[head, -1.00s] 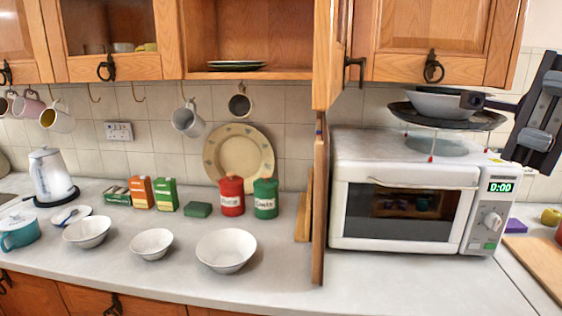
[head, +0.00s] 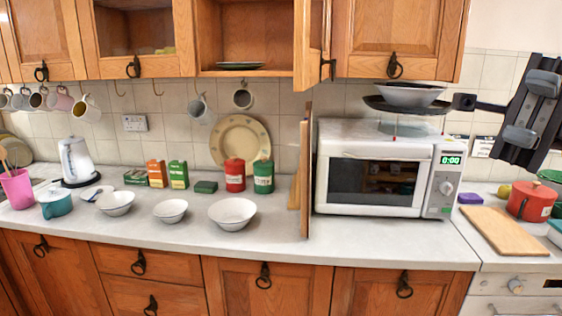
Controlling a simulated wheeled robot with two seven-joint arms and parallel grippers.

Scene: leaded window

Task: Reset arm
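My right gripper (head: 532,110) is at the upper right of the head view, in front of the tiled wall and to the right of the microwave. Its two grey fingers stand apart with nothing visible between them. It is clear of the white bowl (head: 408,95) and the dark pan (head: 385,106) above the microwave (head: 333,129). My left gripper is not in view.
An open cupboard door (head: 303,55) projects near the middle, with an upright wooden board (head: 306,180) below it. Bowls, tins and boxes line the counter (head: 275,238). A red pot (head: 530,201) and chopping board (head: 497,232) are at right. The counter front is clear.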

